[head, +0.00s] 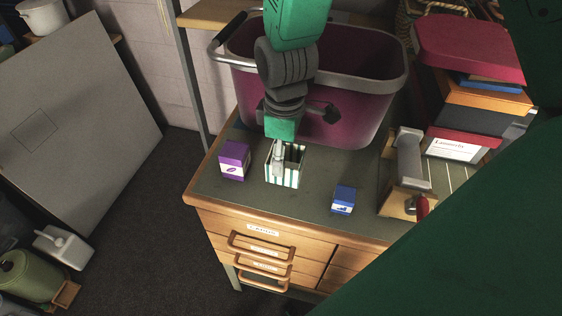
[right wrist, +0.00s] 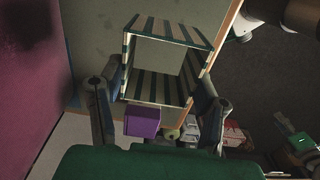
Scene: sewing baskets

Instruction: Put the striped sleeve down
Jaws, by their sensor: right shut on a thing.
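The striped sleeve (head: 283,181), an open-ended white and dark green box shell, is at the desk top between a purple box and a blue box. My right gripper (head: 282,158) reaches down from above and is shut on it. In the right wrist view the sleeve (right wrist: 158,88) sits between the two fingers, and I see straight through its open middle. I cannot tell whether its underside touches the desk. My left gripper is not in view.
The purple box (head: 234,160) stands left of the sleeve, the blue box (head: 343,200) to the right. A maroon tub (head: 360,95) stands behind. A clamp-like wooden tool (head: 408,170) and stacked boxes (head: 480,100) fill the right. The desk (head: 300,205) is bare in front of the sleeve.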

